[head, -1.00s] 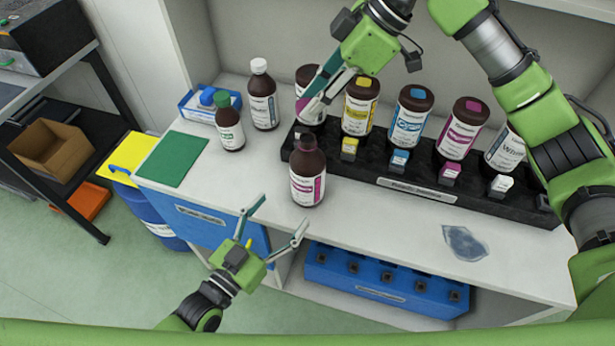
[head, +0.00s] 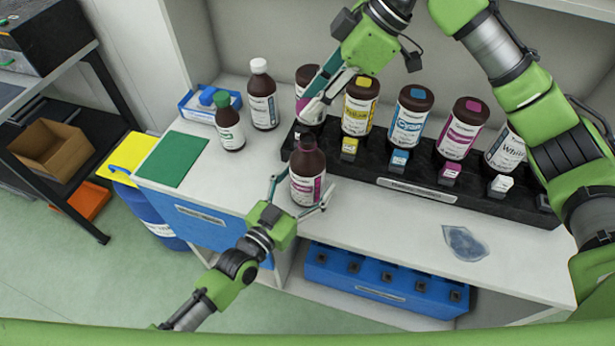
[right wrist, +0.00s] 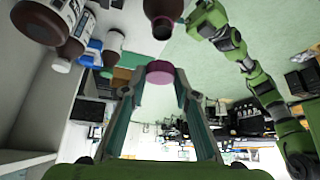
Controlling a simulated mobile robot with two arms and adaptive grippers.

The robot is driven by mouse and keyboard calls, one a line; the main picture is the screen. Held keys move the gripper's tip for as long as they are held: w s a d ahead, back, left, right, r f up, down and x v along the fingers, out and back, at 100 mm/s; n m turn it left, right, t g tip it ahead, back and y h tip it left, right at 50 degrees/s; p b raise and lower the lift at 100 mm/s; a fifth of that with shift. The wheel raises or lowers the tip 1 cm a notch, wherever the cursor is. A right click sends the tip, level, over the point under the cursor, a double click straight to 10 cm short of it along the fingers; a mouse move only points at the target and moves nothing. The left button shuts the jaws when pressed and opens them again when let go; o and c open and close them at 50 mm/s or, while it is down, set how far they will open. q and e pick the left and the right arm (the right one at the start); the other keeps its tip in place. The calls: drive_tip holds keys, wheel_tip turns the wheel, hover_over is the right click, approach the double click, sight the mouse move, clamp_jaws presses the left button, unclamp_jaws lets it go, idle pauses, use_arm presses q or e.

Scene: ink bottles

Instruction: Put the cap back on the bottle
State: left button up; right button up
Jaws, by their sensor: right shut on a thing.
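The brown bottle with a magenta-striped label (head: 306,178) stands upright and uncapped near the shelf front. Its dark neck also shows in the right wrist view (right wrist: 163,12). My left gripper (head: 302,196) is open, with one finger on either side of the bottle's lower body; contact is unclear. My right gripper (head: 310,108) is above and behind the bottle, in front of the rack's leftmost bottle. In the right wrist view it is shut on the magenta cap (right wrist: 160,71), held between the fingertips, apart from the neck. The cap is hardly visible in the head view.
A black rack (head: 425,188) with several ink bottles stands behind and right. A green-capped bottle (head: 229,122) and a white-capped bottle (head: 263,95) stand left, near a green mat (head: 179,158). A bluish patch (head: 464,243) lies right. The shelf front between is clear.

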use_arm(q)
drive_tip(key=c, duration=1.7)
use_arm(e)
hover_over(307, 138)
drive_tip(key=d, duration=0.1)
drive_tip(key=shift+d+f, duration=0.2)
drive_tip(key=shift+f, duration=2.3)
drive_tip(key=shift+f, duration=0.85)
drive_tip(key=shift+f, duration=0.55)
